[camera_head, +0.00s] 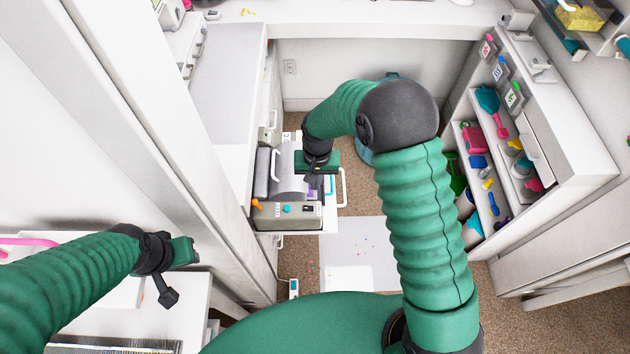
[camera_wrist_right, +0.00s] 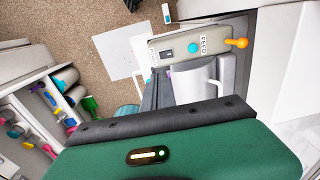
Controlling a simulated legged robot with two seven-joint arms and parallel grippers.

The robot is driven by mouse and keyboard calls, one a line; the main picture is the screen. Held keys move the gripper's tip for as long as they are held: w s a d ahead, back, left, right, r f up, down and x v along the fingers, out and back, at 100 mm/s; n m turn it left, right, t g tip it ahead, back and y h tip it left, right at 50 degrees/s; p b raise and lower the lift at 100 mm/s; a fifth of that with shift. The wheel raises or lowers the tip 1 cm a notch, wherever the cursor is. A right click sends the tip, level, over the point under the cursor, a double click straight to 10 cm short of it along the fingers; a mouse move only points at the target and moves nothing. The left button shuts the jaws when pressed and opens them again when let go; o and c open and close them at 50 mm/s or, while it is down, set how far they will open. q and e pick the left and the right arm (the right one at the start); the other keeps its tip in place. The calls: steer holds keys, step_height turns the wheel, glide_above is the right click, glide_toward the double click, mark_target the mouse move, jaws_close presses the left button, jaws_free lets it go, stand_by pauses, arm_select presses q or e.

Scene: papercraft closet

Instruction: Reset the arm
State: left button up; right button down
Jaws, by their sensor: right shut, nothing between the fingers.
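My right arm bends over the middle of the head view. Its gripper (camera_head: 315,172) hangs over a grey and white machine (camera_head: 287,210) on a low shelf by the left cabinet. The machine has an orange knob on its left and a blue button on its front. It also shows in the right wrist view (camera_wrist_right: 195,47), beyond my green gripper body. My right gripper is shut and holds nothing. I cannot tell whether it touches the machine. My left gripper (camera_head: 184,251) is at the lower left, above a white surface. Its finger opening is not clear.
Open shelves (camera_head: 510,150) with colourful tools and cups stand on the right. A white counter (camera_head: 360,14) runs along the back. A tall white panel is on the left. White sheets (camera_head: 358,252) lie on the brown floor (camera_head: 555,318). A blue bin is partly hidden behind my right arm.

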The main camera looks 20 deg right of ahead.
arm_select(q)
steer(key=shift+s, duration=0.1)
arm_select(e)
steer(key=shift+s, duration=0.1)
